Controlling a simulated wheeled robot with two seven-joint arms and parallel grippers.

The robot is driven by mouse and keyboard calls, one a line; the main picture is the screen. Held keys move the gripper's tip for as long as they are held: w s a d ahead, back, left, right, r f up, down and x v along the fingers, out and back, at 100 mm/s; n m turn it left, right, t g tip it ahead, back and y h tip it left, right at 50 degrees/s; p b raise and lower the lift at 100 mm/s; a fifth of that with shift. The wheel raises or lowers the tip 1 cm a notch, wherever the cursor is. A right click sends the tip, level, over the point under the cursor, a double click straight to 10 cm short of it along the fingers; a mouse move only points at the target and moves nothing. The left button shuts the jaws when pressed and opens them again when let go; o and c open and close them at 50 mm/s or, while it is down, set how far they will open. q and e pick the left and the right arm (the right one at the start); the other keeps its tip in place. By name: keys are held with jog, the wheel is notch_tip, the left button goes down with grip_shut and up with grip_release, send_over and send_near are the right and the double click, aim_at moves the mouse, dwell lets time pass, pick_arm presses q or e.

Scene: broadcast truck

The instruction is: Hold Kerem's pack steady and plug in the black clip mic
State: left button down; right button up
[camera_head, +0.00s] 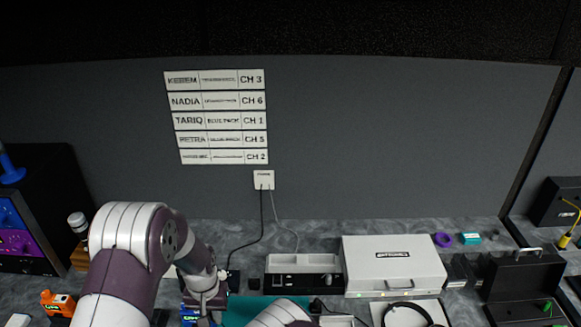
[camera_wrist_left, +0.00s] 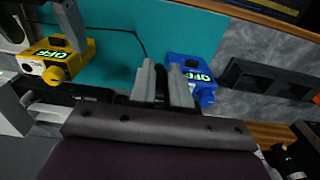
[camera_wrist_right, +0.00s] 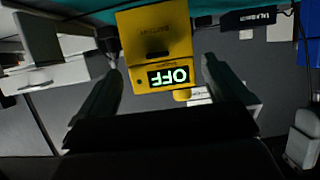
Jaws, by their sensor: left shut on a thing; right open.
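A yellow pack (camera_wrist_right: 155,45) with a lit OFF screen lies between the spread fingers of my right gripper (camera_wrist_right: 161,75), which is open. The pack also shows at the left of the left wrist view (camera_wrist_left: 55,62). My left gripper (camera_wrist_left: 166,80) is shut on a small dark thing beside a blue pack (camera_wrist_left: 191,80), also reading OFF. The held thing is mostly hidden by the fingers, so I cannot tell whether it is the black clip mic. In the head view my left gripper (camera_head: 206,308) is partly hidden. The wall chart (camera_head: 215,117) lists Kerem with CH 3; its middle column is unreadable.
A teal mat (camera_wrist_left: 120,45) lies under the packs, with a thin black cable crossing it. A white case (camera_head: 392,262) and a white tray (camera_head: 303,263) stand behind. An orange pack (camera_head: 57,303) is at left; an open black case (camera_head: 522,283) is at right.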

jog(key=shift+x, duration=3.2)
jog(key=c, duration=0.8)
pick_arm(q)
jog(key=shift+w, duration=0.1)
jog(key=w+d+r+m, duration=0.1)
jog(key=w+d+r, duration=0.1)
jog(key=d, duration=0.8)
jog(key=w+d+r+m, duration=0.2)
jog(key=d+r, duration=0.1)
jog(key=d, duration=0.7)
jog(key=shift+w+d, duration=0.15)
jog(key=shift+w, duration=0.1)
jog(key=shift+r, duration=0.1)
